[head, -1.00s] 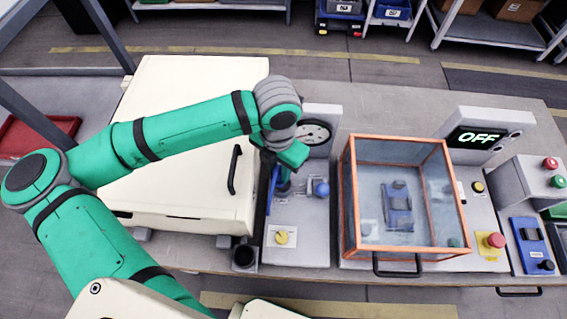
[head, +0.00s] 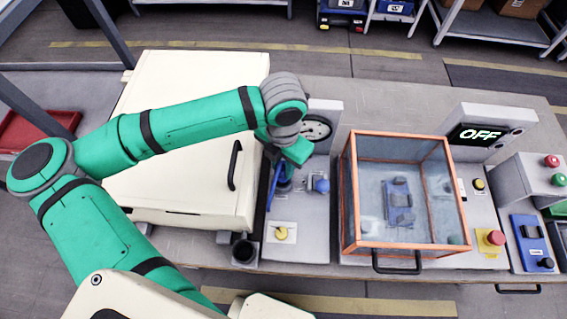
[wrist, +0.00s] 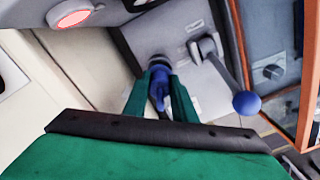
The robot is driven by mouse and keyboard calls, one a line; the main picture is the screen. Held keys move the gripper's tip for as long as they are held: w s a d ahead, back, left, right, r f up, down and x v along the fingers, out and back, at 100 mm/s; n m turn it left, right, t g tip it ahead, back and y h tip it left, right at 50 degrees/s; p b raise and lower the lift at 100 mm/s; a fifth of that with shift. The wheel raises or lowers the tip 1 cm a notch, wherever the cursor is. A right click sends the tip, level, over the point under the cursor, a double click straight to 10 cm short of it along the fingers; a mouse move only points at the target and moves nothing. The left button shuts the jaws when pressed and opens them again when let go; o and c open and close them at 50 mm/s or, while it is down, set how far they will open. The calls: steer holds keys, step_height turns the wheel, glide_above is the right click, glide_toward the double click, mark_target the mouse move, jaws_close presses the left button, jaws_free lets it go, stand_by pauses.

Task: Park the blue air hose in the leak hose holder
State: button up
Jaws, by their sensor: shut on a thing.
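The blue air hose (head: 275,187) stands at the left side of the grey gauge station, below the round gauge. My gripper (head: 284,178) is there, partly hidden behind its own wrist in the head view. In the wrist view my gripper's green fingers (wrist: 160,98) are shut on the blue hose end (wrist: 158,76), which sits between them. Whether the hose end is still seated in a fitting on the station I cannot tell. A dark round cup (head: 243,251), which looks like the leak hose holder, stands at the station's front left corner. It appears empty.
A large cream cabinet (head: 190,170) with a black handle stands close left. An orange-framed clear box (head: 348,200) stands further right.

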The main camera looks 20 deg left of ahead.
steer(key=shift+s+a+f, duration=0.1)
steer(key=shift+a+f, duration=0.05)
steer(key=shift+f, duration=0.4)
steer(key=shift+f, duration=1.15)
steer(key=shift+f, duration=0.3)
steer(key=o, duration=1.2)
steer(key=shift+a, duration=0.1)
steer(key=shift+c, duration=0.2)
steer(key=shift+r, duration=0.1)
steer(key=r, duration=1)
steer(key=shift+d+r, duration=0.2)
steer(key=shift+r, duration=0.15)
steer(key=shift+w, duration=0.2)
steer(key=shift+s, duration=0.1)
